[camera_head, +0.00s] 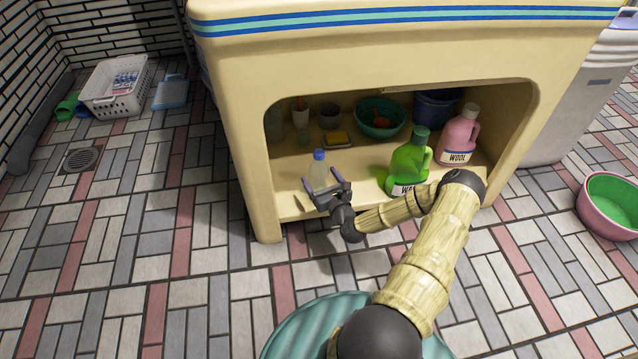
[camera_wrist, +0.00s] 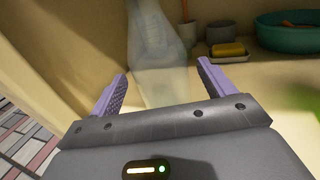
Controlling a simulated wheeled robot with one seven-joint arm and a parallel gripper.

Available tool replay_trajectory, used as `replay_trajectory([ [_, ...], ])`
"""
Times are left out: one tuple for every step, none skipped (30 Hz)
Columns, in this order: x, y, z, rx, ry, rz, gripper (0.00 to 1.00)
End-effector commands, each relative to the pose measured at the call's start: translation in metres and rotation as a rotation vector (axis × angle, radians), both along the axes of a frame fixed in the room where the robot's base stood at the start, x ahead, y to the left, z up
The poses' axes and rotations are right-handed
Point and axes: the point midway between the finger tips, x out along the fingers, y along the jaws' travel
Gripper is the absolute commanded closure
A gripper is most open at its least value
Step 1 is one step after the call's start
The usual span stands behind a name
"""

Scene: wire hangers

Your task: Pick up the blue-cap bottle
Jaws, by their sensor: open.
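The blue-cap bottle (camera_head: 319,174) is clear and stands upright on the cabinet's lower shelf (camera_head: 285,172), near the front left of the opening. Its blue cap shows in the head view. In the wrist view the see-through bottle (camera_wrist: 155,50) stands ahead of and between my fingers, and its cap is out of the frame. My gripper (camera_head: 323,187) is open, with its purple fingers spread to either side of the bottle's lower part. In the wrist view my gripper (camera_wrist: 162,80) shows a gap on both sides of the bottle. I cannot tell whether anything touches.
A green detergent bottle (camera_head: 408,166) and a pink bottle (camera_head: 459,138) stand to the right on the shelf. Behind are a teal bowl (camera_head: 368,121), a yellow sponge (camera_head: 336,138) and a dark blue bucket (camera_head: 436,109). The cabinet's left wall (camera_head: 246,165) is close to my gripper.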

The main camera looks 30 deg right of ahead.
Motion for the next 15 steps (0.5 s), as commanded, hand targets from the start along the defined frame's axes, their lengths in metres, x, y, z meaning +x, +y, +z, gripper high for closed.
replay_trajectory([
  [0.006, -0.001, -0.006, -0.005, -0.003, 0.001, 0.18],
  [0.01, -0.001, -0.007, -0.005, -0.003, 0.001, 0.18],
  [0.014, -0.001, -0.007, -0.003, -0.003, 0.001, 0.18],
  [0.018, -0.001, -0.007, -0.003, -0.003, 0.002, 0.18],
  [0.023, -0.002, -0.007, -0.004, -0.002, 0.002, 0.18],
  [0.027, -0.002, -0.007, -0.005, -0.001, 0.001, 0.18],
  [0.03, -0.002, -0.006, -0.005, -0.001, 0.001, 0.18],
  [0.032, -0.002, -0.006, -0.005, -0.001, 0.001, 0.18],
  [0.034, -0.002, -0.005, -0.004, 0.0, 0.0, 0.18],
  [0.035, -0.002, -0.004, -0.003, 0.0, 0.0, 0.18],
  [0.036, -0.003, -0.004, -0.003, 0.001, -0.001, 0.18],
  [0.036, -0.003, -0.003, -0.002, 0.001, -0.001, 0.18],
  [0.036, -0.003, -0.003, -0.002, 0.001, -0.001, 0.18],
  [0.035, -0.003, -0.003, -0.002, 0.001, -0.001, 0.18],
  [0.035, -0.003, -0.003, -0.002, 0.001, -0.001, 0.18],
])
